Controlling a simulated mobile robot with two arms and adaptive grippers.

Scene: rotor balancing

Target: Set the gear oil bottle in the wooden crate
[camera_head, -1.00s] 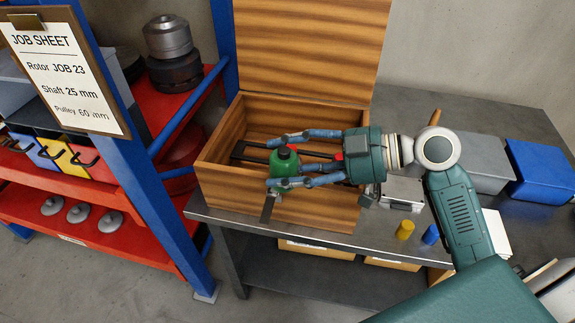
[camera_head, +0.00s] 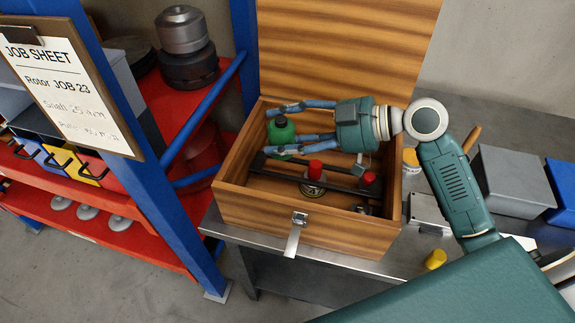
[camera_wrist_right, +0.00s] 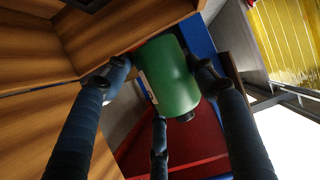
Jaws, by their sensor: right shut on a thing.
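The green gear oil bottle (camera_head: 281,131) with a dark cap is held upright by my right gripper (camera_head: 285,128), at the back left of the open wooden crate (camera_head: 300,232). In the right wrist view the bottle (camera_wrist_right: 168,76) sits between the blue fingers of the right gripper (camera_wrist_right: 162,88), which are shut around it. The bottle's base is partly hidden by a finger in the head view, so I cannot tell if it touches the crate floor. My left gripper is not in view.
Inside the crate are dark bars (camera_head: 320,180), a red-capped can (camera_head: 314,180) and another red-topped item (camera_head: 369,178). The lid (camera_head: 345,50) stands open behind. A red shelf with a blue post (camera_head: 165,195) is close on the left. A yellow cylinder (camera_head: 436,259) stands on the bench.

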